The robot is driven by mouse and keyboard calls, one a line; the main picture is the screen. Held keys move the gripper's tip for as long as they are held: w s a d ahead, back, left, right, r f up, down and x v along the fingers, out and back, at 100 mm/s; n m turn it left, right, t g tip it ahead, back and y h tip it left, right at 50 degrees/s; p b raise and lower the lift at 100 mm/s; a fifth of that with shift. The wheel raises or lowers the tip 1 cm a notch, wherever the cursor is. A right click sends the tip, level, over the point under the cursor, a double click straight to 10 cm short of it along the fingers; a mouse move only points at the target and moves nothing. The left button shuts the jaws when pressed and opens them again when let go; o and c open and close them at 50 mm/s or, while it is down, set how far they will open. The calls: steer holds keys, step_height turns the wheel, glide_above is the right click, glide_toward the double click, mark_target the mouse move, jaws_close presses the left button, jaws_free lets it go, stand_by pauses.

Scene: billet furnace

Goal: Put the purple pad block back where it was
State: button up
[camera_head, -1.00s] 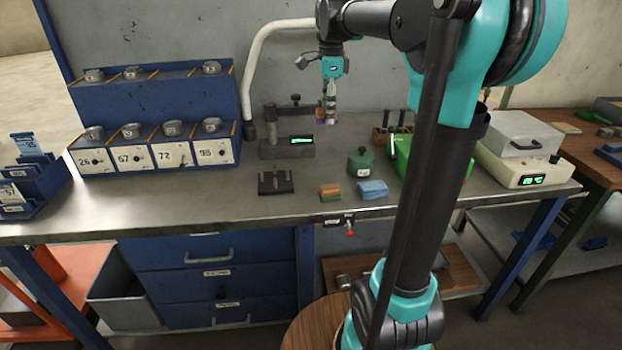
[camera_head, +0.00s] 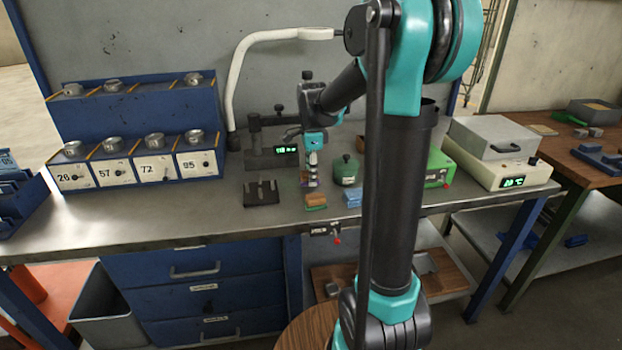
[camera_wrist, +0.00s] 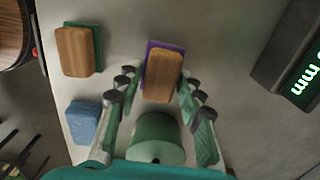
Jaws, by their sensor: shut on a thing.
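The purple pad block (camera_wrist: 163,76), a wooden block with a purple pad along one side, sits between the fingertips of my gripper (camera_wrist: 160,82) in the wrist view. The gripper is shut on it. In the head view my gripper (camera_head: 311,178) points down over the workbench, just behind the green pad block (camera_head: 316,201); the held block is small and mostly hidden there. The green pad block (camera_wrist: 78,52), wood with a green pad, lies beside it in the wrist view. I cannot tell whether the held block touches the bench.
A gauge with a green display (camera_head: 270,157) stands behind. The bench front left is clear.

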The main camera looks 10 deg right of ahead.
steer(key=shift+f, duration=0.85)
steer(key=shift+f, duration=0.1)
steer(key=o, duration=1.1)
step_height(320, 180, up, 12)
steer(key=shift+d+r, duration=0.1)
steer(key=shift+r, duration=0.05)
